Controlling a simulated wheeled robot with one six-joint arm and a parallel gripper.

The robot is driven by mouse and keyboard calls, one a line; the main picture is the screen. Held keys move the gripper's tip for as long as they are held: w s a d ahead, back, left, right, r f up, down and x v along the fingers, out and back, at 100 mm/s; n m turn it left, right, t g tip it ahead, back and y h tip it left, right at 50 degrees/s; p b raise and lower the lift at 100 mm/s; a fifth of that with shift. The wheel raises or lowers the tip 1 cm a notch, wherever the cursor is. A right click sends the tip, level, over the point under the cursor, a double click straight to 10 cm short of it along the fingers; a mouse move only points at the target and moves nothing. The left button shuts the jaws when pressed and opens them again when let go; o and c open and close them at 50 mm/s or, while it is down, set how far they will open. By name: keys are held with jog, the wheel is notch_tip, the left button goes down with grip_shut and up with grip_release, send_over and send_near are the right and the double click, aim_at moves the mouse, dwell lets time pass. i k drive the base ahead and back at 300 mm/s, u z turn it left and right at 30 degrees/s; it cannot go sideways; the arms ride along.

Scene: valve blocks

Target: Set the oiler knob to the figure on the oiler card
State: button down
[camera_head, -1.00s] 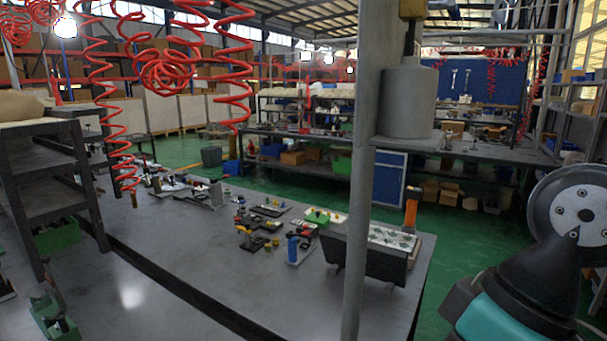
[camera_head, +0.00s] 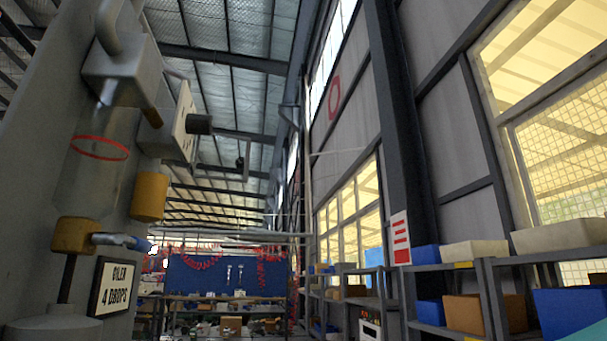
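The oiler card (camera_head: 113,287) is a white plate with a dark frame, low at the left, and reads "OILER 4 DROPS". Above it is a clear bowl (camera_head: 95,165) with a red ring, standing on a brass fitting (camera_head: 76,236). To the right of the bowl, a grey box carries a pale dial plate (camera_head: 183,123) seen nearly edge-on, with a black knob (camera_head: 199,124) sticking out to the right. This looks like the oiler knob; its pointer and the plate's figures cannot be read from here. My gripper is not in view.
A brass cylinder (camera_head: 150,196) hangs under the box, and a blue-handled lever (camera_head: 121,241) sticks out above the card. A grey column (camera_head: 35,180) stands at the left. Shelves with bins (camera_head: 465,285) line the right. The space in the middle is open.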

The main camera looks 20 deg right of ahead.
aim_at(196, 124)
jog(key=z, duration=0.6)
jog(key=i, duration=3.95)
jog(key=u, duration=4.75)
